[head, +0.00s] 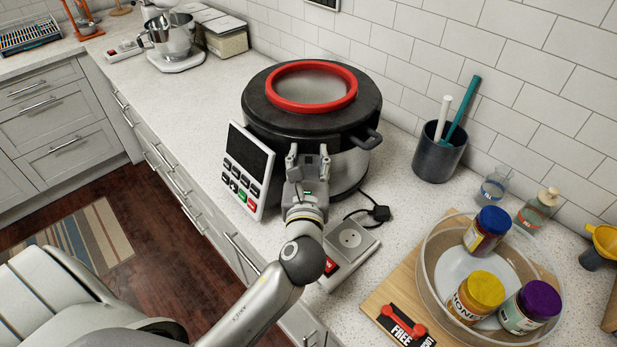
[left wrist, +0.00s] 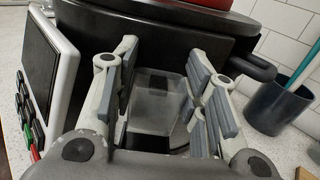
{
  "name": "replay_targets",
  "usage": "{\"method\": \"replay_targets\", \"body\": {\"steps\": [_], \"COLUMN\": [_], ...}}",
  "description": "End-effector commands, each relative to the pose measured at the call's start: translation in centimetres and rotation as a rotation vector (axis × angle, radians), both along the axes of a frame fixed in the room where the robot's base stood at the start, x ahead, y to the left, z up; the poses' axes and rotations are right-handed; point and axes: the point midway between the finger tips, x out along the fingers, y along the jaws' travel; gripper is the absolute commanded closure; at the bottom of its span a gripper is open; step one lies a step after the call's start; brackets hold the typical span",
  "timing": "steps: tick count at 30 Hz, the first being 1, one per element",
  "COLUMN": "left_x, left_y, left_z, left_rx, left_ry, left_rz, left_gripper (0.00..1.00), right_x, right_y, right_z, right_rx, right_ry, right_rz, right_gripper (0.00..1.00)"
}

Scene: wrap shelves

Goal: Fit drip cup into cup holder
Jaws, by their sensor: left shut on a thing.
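My left gripper (head: 308,160) is at the near side of the large black cooker (head: 262,122), just right of its control panel. In the left wrist view its two fingers (left wrist: 163,92) are shut on a small clear drip cup (left wrist: 158,100). The cup is close against the cooker's dark side; whether it touches cannot be told. The cup holder cannot be made out, with the gripper and cup covering that part of the cooker. In the head view the cup is hidden by the gripper. My right gripper is not in view.
The tilted control panel (head: 246,172) is close left of the gripper. A side handle (head: 367,139) juts out at right. A socket box (head: 349,243) with a plug lies below my wrist. A dark utensil pot (head: 439,152) and a clear bowl of jars (head: 434,270) stand right.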

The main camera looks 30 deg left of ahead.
Motion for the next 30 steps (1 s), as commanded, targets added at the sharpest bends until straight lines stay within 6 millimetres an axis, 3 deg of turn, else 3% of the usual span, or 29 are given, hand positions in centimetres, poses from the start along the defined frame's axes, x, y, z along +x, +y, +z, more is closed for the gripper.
{"method": "replay_targets", "body": {"steps": [3,6,12,18,24,25,30], "left_x": [0.0,0.0,0.0,0.0,0.0,0.0,0.0], "left_y": [0.0,0.0,0.0,0.0,0.0,0.0,0.0], "left_z": [-0.9,-2.3,-4.5,-4.5,-4.9,-4.9,-4.8], "left_rx": [0.0,0.0,0.001,0.0,0.0,0.0,0.0], "left_ry": [0.0,0.004,0.0,-0.001,-0.001,-0.001,-0.001], "left_rz": [0.0,0.0,-0.001,-0.001,0.0,0.0,0.0], "left_gripper": [0.76,0.76,0.76,0.76,0.76,0.58,0.39], "right_x": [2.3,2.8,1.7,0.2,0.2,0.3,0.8], "right_y": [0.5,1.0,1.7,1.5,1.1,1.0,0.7], "right_z": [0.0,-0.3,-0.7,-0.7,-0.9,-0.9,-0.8], "right_rx": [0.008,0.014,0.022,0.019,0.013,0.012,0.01], "right_ry": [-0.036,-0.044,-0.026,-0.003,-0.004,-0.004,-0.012], "right_rz": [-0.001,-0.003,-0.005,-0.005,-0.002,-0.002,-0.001], "right_gripper": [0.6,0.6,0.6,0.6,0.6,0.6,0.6]}}
